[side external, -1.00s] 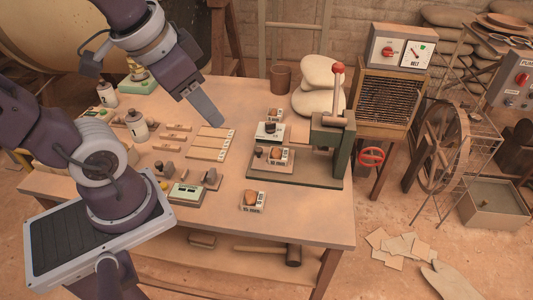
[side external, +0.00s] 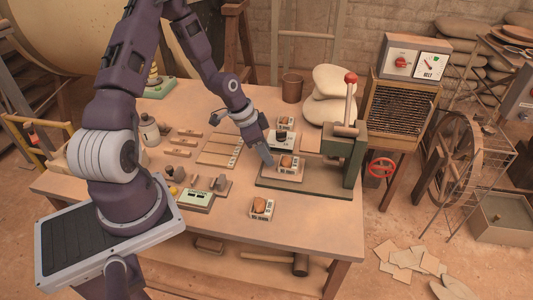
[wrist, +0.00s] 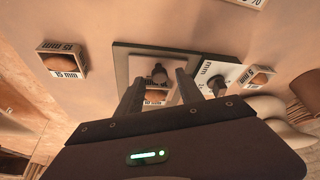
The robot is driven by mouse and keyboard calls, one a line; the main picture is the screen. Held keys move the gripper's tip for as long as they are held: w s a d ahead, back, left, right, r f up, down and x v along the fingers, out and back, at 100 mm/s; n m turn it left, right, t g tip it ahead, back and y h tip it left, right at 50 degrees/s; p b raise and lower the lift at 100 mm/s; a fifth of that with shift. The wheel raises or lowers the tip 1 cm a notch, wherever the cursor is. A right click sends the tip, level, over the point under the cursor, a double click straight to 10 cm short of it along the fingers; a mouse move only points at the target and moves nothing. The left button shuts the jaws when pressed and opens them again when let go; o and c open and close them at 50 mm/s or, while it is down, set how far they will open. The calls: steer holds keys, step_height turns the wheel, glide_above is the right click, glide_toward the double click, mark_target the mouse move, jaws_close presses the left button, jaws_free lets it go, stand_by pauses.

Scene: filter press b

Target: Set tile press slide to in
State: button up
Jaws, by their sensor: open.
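The tile press (side external: 345,150) stands at the right of the table, with a green base, a green column and a red-ball lever. Its slide (side external: 290,179) is a pale plate on the base, left of the press column and not under the head. A small tile marked like a card (side external: 288,165) lies on it. My gripper (side external: 268,160) is low at the slide's left end, where it hides the slide's dark knob. In the wrist view my gripper (wrist: 160,86) is open, with its fingers either side of the slide's knob (wrist: 159,73); contact cannot be told.
A white plate with a dark knob (wrist: 217,84) stands just behind the slide. One tile box (side external: 262,208) lies in front of the press, another (side external: 285,122) behind it. Pale sacks (side external: 325,95) stand behind the press. A green scale-like box (side external: 196,200) is at the left.

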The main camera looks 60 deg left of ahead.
steer(key=shift+w+d+f, duration=0.1)
steer(key=shift+w+f, duration=0.05)
steer(key=shift+f, duration=0.35)
jaws_close()
stand_by(1.1)
